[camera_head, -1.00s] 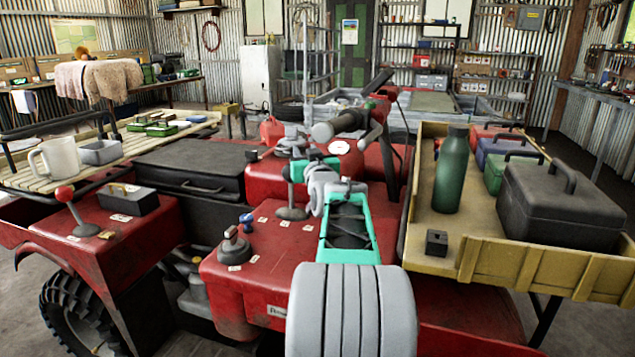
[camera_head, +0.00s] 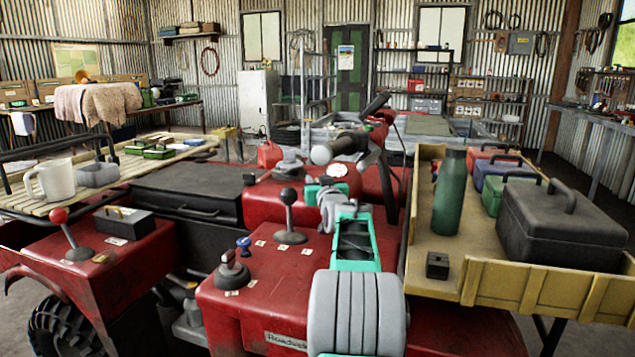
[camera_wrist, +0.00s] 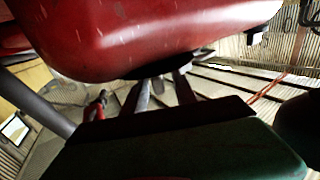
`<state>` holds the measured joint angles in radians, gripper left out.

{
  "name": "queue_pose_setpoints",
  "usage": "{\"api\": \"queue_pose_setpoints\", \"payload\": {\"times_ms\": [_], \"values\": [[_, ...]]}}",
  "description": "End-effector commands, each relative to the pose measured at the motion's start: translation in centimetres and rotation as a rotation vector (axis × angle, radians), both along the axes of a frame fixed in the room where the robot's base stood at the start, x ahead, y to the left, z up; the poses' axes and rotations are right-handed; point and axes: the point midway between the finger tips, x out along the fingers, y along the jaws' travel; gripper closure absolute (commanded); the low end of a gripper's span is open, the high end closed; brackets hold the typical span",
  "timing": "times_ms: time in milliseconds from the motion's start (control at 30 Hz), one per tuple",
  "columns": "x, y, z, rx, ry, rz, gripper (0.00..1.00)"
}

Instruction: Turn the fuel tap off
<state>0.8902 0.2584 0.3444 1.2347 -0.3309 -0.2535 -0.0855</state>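The quad's red bodywork (camera_head: 265,300) carries several controls with small white labels too small to read. A blue knob (camera_head: 243,243) stands behind a grey-and-black knob (camera_head: 232,268). A black-knobbed lever (camera_head: 289,212) stands to their right, and a red-knobbed lever (camera_head: 68,233) is on the left fender. I cannot tell which control is the fuel tap. My gripper (camera_head: 322,188) is at the far end of my teal-and-grey arm, right of the black-knobbed lever. Its fingers are not clear. The wrist view shows a red body panel (camera_wrist: 150,35) close above, with dark green and black shapes below.
The handlebar (camera_head: 345,148) rises behind my gripper. A wooden tray (camera_head: 480,270) on the right holds a green bottle (camera_head: 449,195) and a black toolbox (camera_head: 560,225). A slatted rack (camera_head: 110,185) at left holds a white mug (camera_head: 52,180). A black case (camera_head: 190,180) lies between.

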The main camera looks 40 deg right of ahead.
Motion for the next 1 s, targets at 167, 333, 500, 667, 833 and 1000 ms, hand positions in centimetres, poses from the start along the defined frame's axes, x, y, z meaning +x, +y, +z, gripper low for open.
{"api": "queue_pose_setpoints", "payload": {"times_ms": [167, 333, 500, 667, 833, 1000], "values": [[-0.01, 0.03, -0.03, 0.001, 0.001, 0.0, 0.77], [0.0, 0.05, -0.03, 0.001, 0.001, 0.001, 0.91], [0.0, 0.05, -0.04, 0.001, 0.001, 0.001, 1.0], [0.0, 0.05, -0.04, 0.001, 0.001, 0.001, 1.0], [0.0, 0.05, -0.05, 0.001, 0.001, 0.001, 1.0], [-0.01, -0.24, -0.17, 0.003, 0.001, 0.051, 1.0]]}}
